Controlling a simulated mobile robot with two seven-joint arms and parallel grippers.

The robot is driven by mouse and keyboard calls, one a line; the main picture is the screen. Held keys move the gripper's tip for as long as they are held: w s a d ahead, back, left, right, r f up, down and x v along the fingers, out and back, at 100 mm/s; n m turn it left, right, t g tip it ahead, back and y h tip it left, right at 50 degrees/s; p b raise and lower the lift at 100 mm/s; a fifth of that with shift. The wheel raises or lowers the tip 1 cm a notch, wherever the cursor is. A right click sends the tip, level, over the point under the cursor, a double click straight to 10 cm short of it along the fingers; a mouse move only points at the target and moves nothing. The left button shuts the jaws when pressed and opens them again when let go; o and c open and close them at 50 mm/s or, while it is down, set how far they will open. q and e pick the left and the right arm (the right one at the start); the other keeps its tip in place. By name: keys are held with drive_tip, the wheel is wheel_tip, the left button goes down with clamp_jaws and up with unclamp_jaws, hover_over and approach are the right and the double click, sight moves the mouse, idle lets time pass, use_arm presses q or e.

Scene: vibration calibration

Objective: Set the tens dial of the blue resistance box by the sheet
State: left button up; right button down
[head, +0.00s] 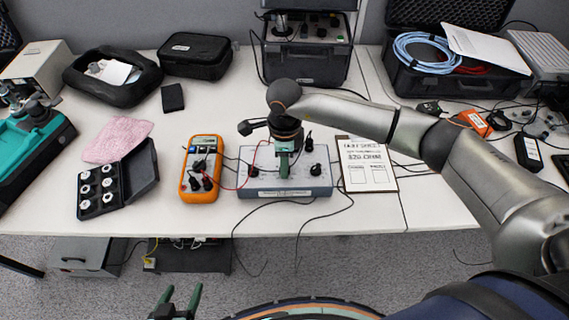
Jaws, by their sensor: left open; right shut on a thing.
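The blue resistance box (262,186) sits near the front edge of the table. Several black knobs show on its top, among them a right knob (316,170) and a left knob (253,171). My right gripper (284,172) points down over the middle of the box, shut on a dial knob that its fingers mostly hide. I cannot read the dial's setting. The sheet (368,178) lies just right of the box; its large line seems to read 520 OHM. My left gripper (181,302) is open and empty at the bottom, below the table's front edge.
An orange multimeter (201,168) with red and black leads stands left of the box. A black case of weights (118,182) and a pink cloth (118,139) lie further left. Loose black cables hang over the front edge. A black instrument case (306,62) stands behind.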

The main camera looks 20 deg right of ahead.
drive_tip(key=shift+m, duration=1.1)
drive_tip(key=c, duration=0.6)
unclamp_jaws()
drive_tip(key=shift+o, duration=0.2)
wheel_tip(320, 180, up, 12)
drive_tip(key=shift+r+b, duration=0.25)
drive_tip(key=shift+b, duration=0.2)
